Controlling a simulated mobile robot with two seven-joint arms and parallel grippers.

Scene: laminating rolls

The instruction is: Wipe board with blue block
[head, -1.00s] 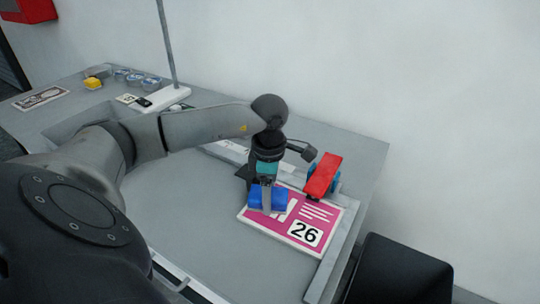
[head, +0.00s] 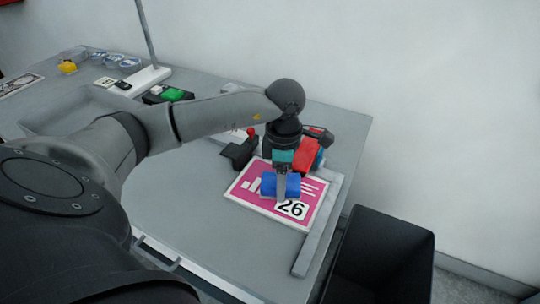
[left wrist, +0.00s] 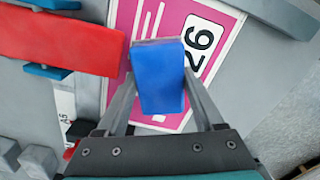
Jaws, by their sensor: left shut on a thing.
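The blue block (head: 279,186) is held in my left gripper (head: 281,190) and sits over the middle of the pink board, next to the number 26. The board (head: 245,186) is pink and white, with white lines and bars, and lies flat on the table. In the left wrist view the blue block (left wrist: 158,80) is between the two fingers (left wrist: 158,95), with the board (left wrist: 124,22) beneath it. I cannot tell for sure whether the block touches the board. My right gripper is not in view.
A red piece with blue parts (head: 306,153) stands just behind the board; it also shows in the left wrist view (left wrist: 60,42). A grey rail (head: 318,228) runs along the board's right side. A black bin (head: 384,240) stands right of the table (head: 200,215).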

